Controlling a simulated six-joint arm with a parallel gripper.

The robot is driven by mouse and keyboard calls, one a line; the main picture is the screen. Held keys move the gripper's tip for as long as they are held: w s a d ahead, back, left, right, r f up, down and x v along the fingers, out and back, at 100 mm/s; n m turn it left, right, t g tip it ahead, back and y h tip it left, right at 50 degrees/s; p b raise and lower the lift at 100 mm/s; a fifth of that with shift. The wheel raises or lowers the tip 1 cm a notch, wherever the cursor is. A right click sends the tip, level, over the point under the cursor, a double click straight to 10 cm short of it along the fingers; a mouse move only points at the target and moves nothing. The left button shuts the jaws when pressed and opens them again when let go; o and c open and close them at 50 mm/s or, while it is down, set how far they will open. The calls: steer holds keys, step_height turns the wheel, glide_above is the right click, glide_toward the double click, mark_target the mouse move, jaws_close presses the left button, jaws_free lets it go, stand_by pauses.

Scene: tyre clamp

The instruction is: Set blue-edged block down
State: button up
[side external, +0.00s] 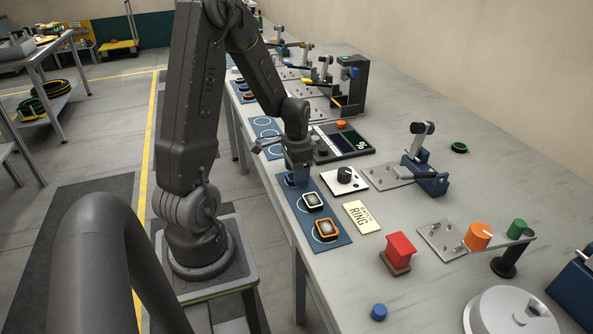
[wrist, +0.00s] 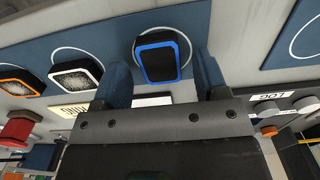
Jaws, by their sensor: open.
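The blue-edged block (wrist: 162,60) has a dark face and a bright blue rim. In the wrist view it lies on the blue mat (wrist: 222,18), inside a white ring marking that partly shows around it. My gripper (wrist: 161,74) is open, with one finger on each side of the block and a visible gap to each. In the side external view my gripper (side external: 298,178) is low at the far end of the mat (side external: 336,243). The blue-edged block (side external: 290,180) shows only partly there, beside the fingers.
A white-edged block (side external: 312,201) and an orange-edged block (side external: 325,229) sit on the same mat. A black knob on a white plate (side external: 345,178), a RING label card (side external: 361,217) and a red block on a brown base (side external: 399,251) stand nearby. A dark control panel (side external: 343,143) lies behind.

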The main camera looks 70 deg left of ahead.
step_height(320, 180, up, 12)
steer(key=s+d+r+t, duration=0.2)
steer(key=d, duration=0.6)
steer(key=s+d+r+t, duration=0.1)
steer(key=s+d+r, duration=0.1)
steer(key=d, duration=0.5)
steer(key=s+d+r+t, duration=0.2)
steer(key=d+r, duration=0.2)
steer(key=d, duration=0.4)
steer(key=shift+s+d+r+t, duration=0.15)
steer(key=shift+d+r+t, duration=0.1)
steer(key=shift+d+t, duration=0.05)
